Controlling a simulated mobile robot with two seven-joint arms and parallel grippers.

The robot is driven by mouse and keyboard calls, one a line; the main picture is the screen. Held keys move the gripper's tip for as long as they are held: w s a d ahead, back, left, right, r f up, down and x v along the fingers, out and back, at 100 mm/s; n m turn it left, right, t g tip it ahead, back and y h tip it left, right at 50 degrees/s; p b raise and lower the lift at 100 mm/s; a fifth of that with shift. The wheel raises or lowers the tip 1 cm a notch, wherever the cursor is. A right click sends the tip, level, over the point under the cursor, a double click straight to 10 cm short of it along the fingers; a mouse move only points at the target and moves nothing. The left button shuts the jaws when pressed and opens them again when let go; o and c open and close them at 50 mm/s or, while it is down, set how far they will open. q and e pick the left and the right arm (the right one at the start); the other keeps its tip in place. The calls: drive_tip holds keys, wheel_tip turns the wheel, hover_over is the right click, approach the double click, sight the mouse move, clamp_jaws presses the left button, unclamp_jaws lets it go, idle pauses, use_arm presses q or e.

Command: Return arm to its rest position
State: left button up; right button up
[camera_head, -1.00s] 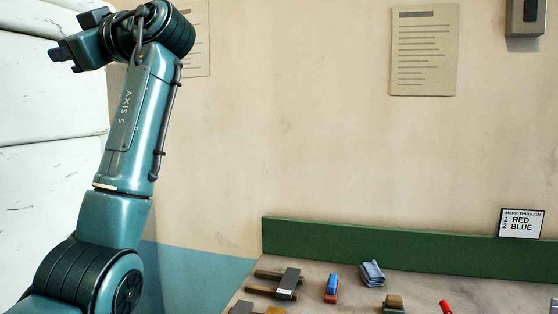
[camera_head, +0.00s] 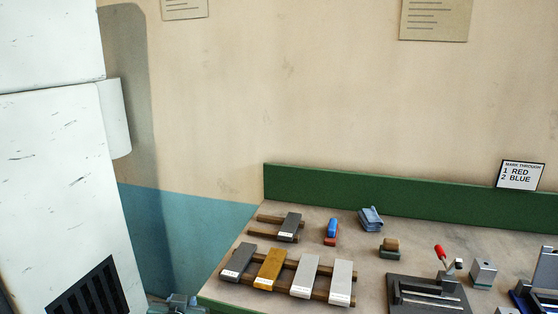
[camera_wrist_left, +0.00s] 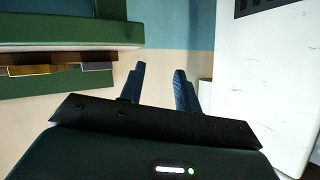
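My left gripper (camera_wrist_left: 159,69) shows in the left wrist view with its two blue fingers apart and nothing between them. In the head view only a small teal piece of my left arm (camera_head: 180,304) shows at the bottom edge, left of the bench corner; the rest of the arm is out of frame. My right arm and its gripper are in neither view.
A bench (camera_head: 225,285) with a green back rail (camera_head: 380,204) carries several labelled bars, a red-handled fixture (camera_head: 430,289) and small blocks. A white cabinet (camera_head: 50,190) with a black grille stands left. A sign (camera_head: 520,175) reads red, blue.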

use_arm(q)
drive_tip(key=s+d+f+h, duration=0.2)
drive_tip(key=s+f, duration=0.2)
drive_tip(key=s, duration=0.5)
drive_tip(key=s+d+f+m+g+h, duration=0.1)
drive_tip(key=s+f, duration=0.3)
drive_tip(key=s, duration=0.5)
drive_tip(key=s+d+f+m+g+h, duration=0.1)
drive_tip(key=s+d+f+h, duration=0.2)
drive_tip(key=s, duration=0.6)
wheel_tip(320, 180, down, 2)
drive_tip(key=shift+d+f, duration=0.1)
drive_tip(key=shift+d, duration=0.5)
drive_tip(key=shift+a, duration=0.1)
